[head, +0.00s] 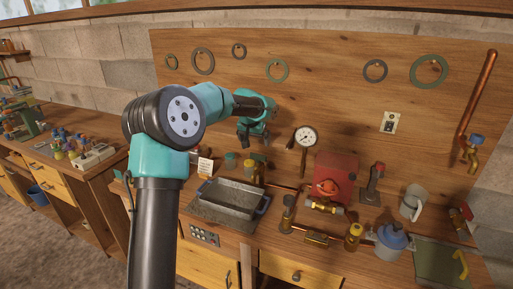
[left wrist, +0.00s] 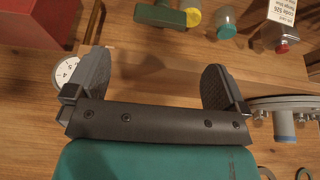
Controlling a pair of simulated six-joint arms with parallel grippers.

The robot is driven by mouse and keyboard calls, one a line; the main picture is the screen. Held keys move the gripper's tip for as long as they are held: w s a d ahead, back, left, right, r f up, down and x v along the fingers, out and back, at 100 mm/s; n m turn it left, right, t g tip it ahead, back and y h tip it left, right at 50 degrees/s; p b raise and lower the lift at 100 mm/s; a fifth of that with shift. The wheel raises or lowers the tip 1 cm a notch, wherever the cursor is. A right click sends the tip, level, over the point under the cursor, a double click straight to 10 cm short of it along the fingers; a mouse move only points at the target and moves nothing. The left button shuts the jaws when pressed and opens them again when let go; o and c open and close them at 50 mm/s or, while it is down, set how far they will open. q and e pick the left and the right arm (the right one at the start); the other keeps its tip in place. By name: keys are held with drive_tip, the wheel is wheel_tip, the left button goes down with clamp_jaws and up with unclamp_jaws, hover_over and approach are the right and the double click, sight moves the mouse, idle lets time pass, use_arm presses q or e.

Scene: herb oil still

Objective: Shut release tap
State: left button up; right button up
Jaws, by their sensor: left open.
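My left gripper (head: 253,140) is raised over the back of the bench, near the wooden back board and left of the pressure gauge. In the left wrist view its two fingers (left wrist: 156,88) are spread, with only bench and board between them. I cannot tell which fitting is the release tap. A brass valve with a round red handle (head: 327,187) sits in front of the red box (head: 344,170), apart from the gripper and to its lower right. A blue-knobbed brass tap (head: 474,146) hangs on the copper pipe (head: 480,92) at far right. My right gripper is out of view.
The pressure gauge (head: 305,137) stands close to the gripper. A metal tray (head: 205,209), a blue-lidded pot (head: 393,238), a white jug (head: 413,203) and a green box (head: 440,262) crowd the bench. Rings (head: 276,70) hang on the board. The wrist view also shows a grey flange (left wrist: 285,103).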

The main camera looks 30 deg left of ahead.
use_arm(q)
drive_tip(key=v, duration=0.7)
drive_tip(key=shift+r, duration=0.35)
drive_tip(key=shift+s, duration=0.15)
